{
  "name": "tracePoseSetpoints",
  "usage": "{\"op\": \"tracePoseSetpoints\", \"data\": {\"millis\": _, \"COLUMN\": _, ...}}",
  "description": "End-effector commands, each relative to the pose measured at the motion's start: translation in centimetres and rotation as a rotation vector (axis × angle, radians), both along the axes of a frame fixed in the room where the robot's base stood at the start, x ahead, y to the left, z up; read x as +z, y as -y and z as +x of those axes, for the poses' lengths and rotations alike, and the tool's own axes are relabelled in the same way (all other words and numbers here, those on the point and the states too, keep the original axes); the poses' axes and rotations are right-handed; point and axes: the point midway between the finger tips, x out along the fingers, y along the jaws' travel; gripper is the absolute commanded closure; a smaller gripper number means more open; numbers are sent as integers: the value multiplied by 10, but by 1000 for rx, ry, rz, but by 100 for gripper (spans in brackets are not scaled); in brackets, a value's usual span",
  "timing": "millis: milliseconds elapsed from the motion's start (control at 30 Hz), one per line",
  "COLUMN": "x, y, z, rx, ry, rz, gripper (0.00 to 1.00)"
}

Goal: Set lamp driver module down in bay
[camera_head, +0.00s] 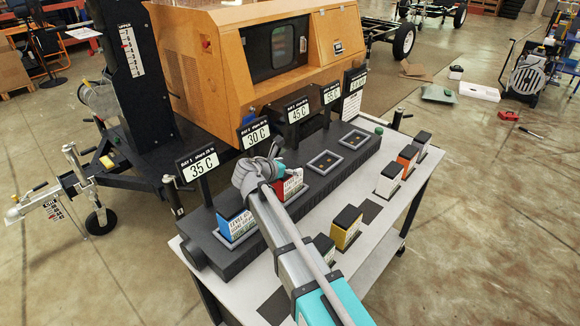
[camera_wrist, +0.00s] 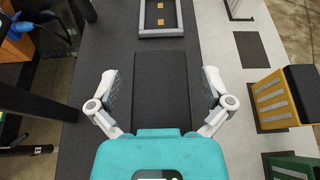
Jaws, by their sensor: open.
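A red module with a white label (camera_head: 293,184) stands in the second bay of the dark rack (camera_head: 330,188), partly hidden behind my gripper. My gripper (camera_head: 258,172) is over this bay; in the wrist view my gripper (camera_wrist: 158,95) is open, a finger on each side of a black flat top (camera_wrist: 160,85), with gaps at both sides. This looks like the red module's top. A blue module (camera_head: 236,222) stands in the first bay. Two bays farther along are empty, with grey frames and gold contacts; the nearer one (camera_wrist: 178,31) shows ahead in the wrist view.
Temperature signs on posts, such as 30 C (camera_head: 254,133), line the rack's back edge near my gripper. Yellow (camera_head: 346,228), green (camera_wrist: 290,168), orange (camera_head: 407,158) and other modules stand on the white table (camera_head: 372,247). A dark mat (camera_head: 370,209) there is bare.

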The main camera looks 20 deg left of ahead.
Motion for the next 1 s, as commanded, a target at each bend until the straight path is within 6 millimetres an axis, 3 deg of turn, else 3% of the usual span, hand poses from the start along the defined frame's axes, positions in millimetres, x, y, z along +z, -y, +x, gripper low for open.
{"op": "tracePoseSetpoints", "data": {"millis": 267, "x": 14, "y": -9, "z": -24, "rx": 1, "ry": 0, "rz": 0, "gripper": 0}}
{"op": "tracePoseSetpoints", "data": {"millis": 700, "x": 41, "y": -34, "z": -83, "rx": 1, "ry": 0, "rz": 0, "gripper": 0}}
{"op": "tracePoseSetpoints", "data": {"millis": 1000, "x": 47, "y": -42, "z": -102, "rx": -1, "ry": 0, "rz": 0, "gripper": 0}}
